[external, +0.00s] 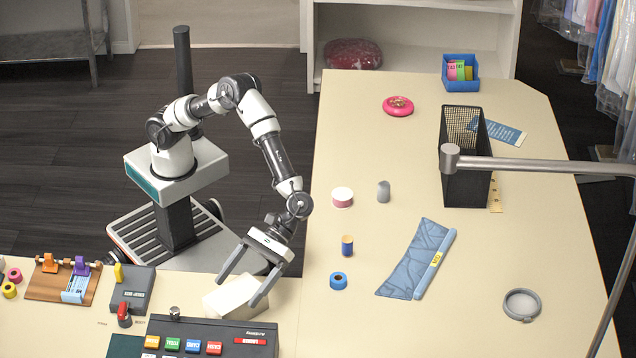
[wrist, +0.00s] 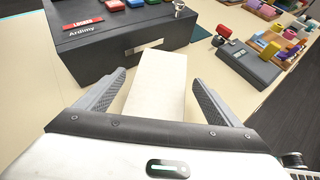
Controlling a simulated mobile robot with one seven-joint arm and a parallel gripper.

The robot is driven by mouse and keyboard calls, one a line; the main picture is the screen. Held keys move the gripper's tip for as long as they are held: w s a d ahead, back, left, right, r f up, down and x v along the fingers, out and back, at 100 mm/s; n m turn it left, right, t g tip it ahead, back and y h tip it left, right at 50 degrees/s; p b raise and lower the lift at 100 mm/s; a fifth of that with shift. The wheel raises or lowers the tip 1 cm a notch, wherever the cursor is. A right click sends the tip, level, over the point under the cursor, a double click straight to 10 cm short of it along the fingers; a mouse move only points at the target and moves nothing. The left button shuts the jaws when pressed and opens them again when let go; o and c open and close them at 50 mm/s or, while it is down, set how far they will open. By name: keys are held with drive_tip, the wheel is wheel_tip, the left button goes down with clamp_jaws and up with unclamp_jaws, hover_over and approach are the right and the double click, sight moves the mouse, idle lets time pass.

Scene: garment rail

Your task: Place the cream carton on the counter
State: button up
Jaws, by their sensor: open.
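The cream carton (external: 234,297) lies on the cream counter (external: 330,250), close to the cash register. It also shows in the wrist view (wrist: 158,85) as a plain pale box between the two fingers. My gripper (external: 243,284) is open, with one finger on each side of the carton. In the wrist view my gripper (wrist: 160,92) has visible gaps between the fingers and the carton's sides. I cannot tell exactly how low the fingertips are against it.
The dark cash register (external: 225,332) with coloured keys stands just beyond the carton; it also shows in the wrist view (wrist: 150,35). A grey card device (external: 132,290) is to the left.

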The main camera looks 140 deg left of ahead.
drive_tip(key=shift+r, duration=0.25)
drive_tip(key=v, duration=1.1)
drive_tip(key=s+a+r+m+y, duration=0.1)
drive_tip(key=s+r+m+y, duration=0.35)
drive_tip(key=s, duration=0.45)
drive_tip(key=s+a+r+m+y, duration=0.1)
drive_tip(key=s+r+m+y, duration=0.2)
drive_tip(key=s+m, duration=0.45)
drive_tip(key=s+a+m+t+y, duration=0.2)
drive_tip(key=s+a+m, duration=0.1)
drive_tip(key=s, duration=0.5)
drive_tip(key=s+a+r+m+t+y, duration=0.1)
drive_tip(key=s+a+m, duration=0.3)
drive_tip(key=s, duration=0.5)
drive_tip(key=shift+r+t+y+p, duration=0.3)
drive_tip(key=shift+t+y+p, duration=0.25)
drive_tip(key=shift+y, duration=0.3)
